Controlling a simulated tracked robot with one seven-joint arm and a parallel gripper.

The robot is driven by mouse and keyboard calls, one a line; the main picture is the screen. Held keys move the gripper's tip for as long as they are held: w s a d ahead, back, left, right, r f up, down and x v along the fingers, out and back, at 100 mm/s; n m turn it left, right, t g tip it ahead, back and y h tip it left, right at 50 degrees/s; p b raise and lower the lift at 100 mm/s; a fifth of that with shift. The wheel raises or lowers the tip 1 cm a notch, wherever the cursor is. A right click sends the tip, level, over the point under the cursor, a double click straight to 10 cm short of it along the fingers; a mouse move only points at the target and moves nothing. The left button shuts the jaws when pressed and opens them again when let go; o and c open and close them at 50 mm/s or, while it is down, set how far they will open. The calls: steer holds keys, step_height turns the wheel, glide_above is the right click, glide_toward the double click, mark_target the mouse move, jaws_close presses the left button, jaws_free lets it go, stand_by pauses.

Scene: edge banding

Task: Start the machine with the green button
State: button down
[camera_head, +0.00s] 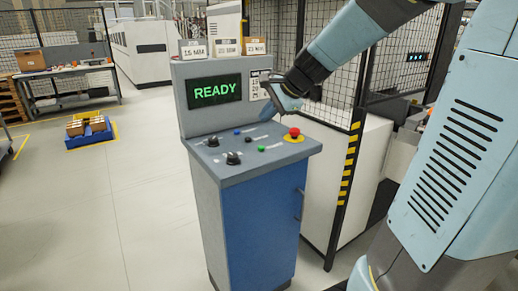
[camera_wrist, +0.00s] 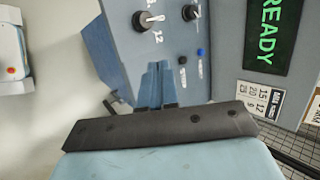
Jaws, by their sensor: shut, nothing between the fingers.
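The green button (camera_head: 261,149) sits on the sloped top of the blue-grey console (camera_head: 247,212), toward its front edge. It does not show in the wrist view. The console screen (camera_head: 216,91) reads READY in green; it also shows in the wrist view (camera_wrist: 272,35). My gripper (camera_head: 272,112) is above the back right of the console top, in front of the upright panel and apart from the green button. In the wrist view its blue fingers (camera_wrist: 157,68) are together with nothing between them, over the panel.
A red mushroom button (camera_head: 294,132) on a yellow base is right of the green one. Black knobs (camera_head: 233,158) and a blue button (camera_head: 237,132) share the panel. Labelled boxes (camera_head: 227,46) stand atop the console.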

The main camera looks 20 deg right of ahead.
mark_target(263, 148)
steer(key=w+d+f+m+t, duration=0.1)
steer(key=w+d+f+m, duration=0.1)
steer(key=w+f+m, duration=0.2)
steer(key=w+m, duration=0.3)
steer(key=w, duration=0.5)
steer(key=shift+w+d+m, duration=0.15)
steer(key=shift+d+m, duration=0.05)
steer(key=shift+m, duration=0.1)
steer(key=shift+f, duration=4.4)
steer(key=shift+f, duration=0.15)
steer(key=shift+f, duration=0.2)
